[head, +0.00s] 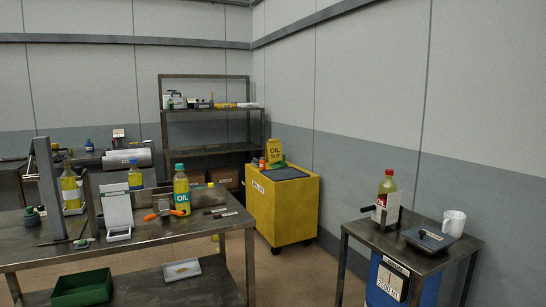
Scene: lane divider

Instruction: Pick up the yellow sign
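No yellow floor sign can be made out for certain. A yellow upright object (275,152) with dark lettering that seems to start with "OIL" stands on the dark top of a yellow cabinet (272,212) in the middle, by the wall. I cannot tell whether it is a sign or an oil container. The cabinet has a small white label on its left face. Neither of my grippers is in view.
A metal workbench (160,234) at the left holds an oil bottle (181,195) and tools. A side table (390,238) at the right carries a red-capped bottle (386,193) and a white mug (453,222). Shelves (212,111) stand behind. Open floor (288,275) lies between the tables.

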